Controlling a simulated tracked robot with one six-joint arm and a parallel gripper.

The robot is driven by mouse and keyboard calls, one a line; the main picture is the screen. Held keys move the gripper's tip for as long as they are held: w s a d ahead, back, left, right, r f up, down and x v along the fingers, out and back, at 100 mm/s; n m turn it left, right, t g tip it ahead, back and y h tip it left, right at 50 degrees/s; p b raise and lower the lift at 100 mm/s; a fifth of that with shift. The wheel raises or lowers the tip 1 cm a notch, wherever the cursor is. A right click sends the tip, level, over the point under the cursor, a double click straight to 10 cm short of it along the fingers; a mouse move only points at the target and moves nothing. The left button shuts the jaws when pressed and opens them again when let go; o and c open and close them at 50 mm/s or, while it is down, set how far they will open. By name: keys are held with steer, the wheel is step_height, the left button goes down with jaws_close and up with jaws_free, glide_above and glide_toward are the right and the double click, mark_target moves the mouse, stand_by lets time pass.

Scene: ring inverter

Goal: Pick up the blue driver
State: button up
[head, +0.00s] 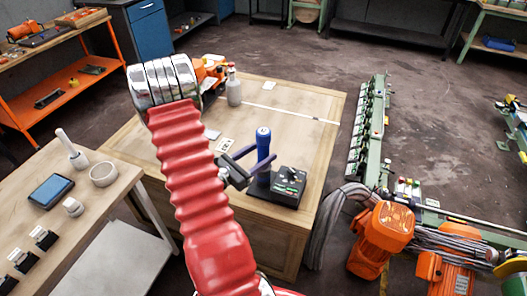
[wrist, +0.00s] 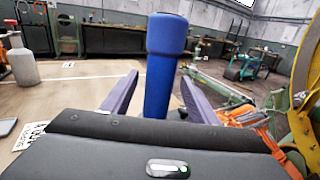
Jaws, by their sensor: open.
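My gripper (head: 263,151) is open, with one purple-grey finger on each side of the driver. In the wrist view the driver (wrist: 163,65) rises between the two open fingers (wrist: 160,85), with a visible gap on both sides. Its lower end is hidden behind the dark gripper body.
The wooden table (head: 312,130) also bears a grey bottle (head: 233,90), a printed card (head: 225,145) and an orange tool (head: 212,68) at the back. A side bench (head: 110,200) stands at left. Orange motors (head: 385,226) and cables lie to the right.

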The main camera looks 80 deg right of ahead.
steer(key=shift+x, duration=2.6)
steer(key=shift+f, duration=0.1)
steer(key=shift+c, duration=0.5)
steer(key=c, duration=1.2)
step_height(320, 180, up, 18)
